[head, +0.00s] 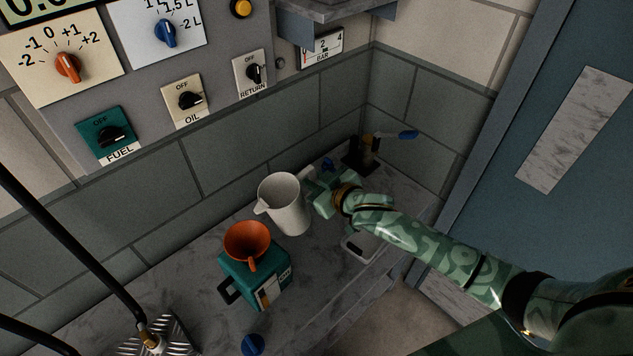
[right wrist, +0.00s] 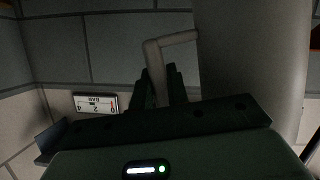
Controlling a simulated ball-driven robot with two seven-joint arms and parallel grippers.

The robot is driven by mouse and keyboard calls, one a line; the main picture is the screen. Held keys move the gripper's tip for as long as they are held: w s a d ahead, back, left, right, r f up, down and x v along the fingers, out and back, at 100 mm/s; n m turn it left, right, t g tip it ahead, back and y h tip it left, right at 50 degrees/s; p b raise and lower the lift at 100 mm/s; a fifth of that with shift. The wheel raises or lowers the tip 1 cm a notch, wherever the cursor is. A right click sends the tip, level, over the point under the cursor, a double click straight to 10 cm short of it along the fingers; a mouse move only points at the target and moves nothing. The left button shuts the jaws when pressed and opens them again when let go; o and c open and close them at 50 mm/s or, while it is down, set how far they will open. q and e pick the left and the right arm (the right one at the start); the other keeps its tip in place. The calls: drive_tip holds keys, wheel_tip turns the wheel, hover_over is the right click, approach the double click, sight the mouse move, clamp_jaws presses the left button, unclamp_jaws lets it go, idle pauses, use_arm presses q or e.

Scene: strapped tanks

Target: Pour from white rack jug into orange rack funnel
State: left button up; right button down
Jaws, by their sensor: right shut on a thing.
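The white jug (head: 287,207) stands upright or nearly so, its spout toward the left, above or on the grey counter; I cannot tell if it touches. My right gripper (head: 312,186) is shut on the jug's handle. In the right wrist view the handle (right wrist: 168,42) sits between the fingers (right wrist: 160,85), and the jug's pale body (right wrist: 250,60) fills the right side. The orange funnel (head: 247,240) sits on top of a teal can (head: 262,284), to the left of and nearer than the jug. My left gripper is not in view.
A small tray (head: 360,247) lies below my right forearm. A blue cap (head: 253,344) lies in front of the can. A panel with knobs (head: 185,100) covers the back wall.

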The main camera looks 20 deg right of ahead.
drive_tip(key=shift+s+a+r+n, duration=0.1)
drive_tip(key=shift+a+r+n, duration=0.3)
drive_tip(key=shift+n, duration=0.1)
drive_tip(key=shift+r+h, duration=0.1)
drive_tip(key=shift+h, duration=0.3)
drive_tip(key=shift+d, duration=0.1)
idle(0.7)
drive_tip(key=shift+r+n+t+p, duration=0.3)
drive_tip(key=shift+r, duration=0.2)
idle(0.6)
drive_tip(key=shift+r+n+h+p, duration=0.3)
drive_tip(key=shift+n, duration=0.2)
idle(0.5)
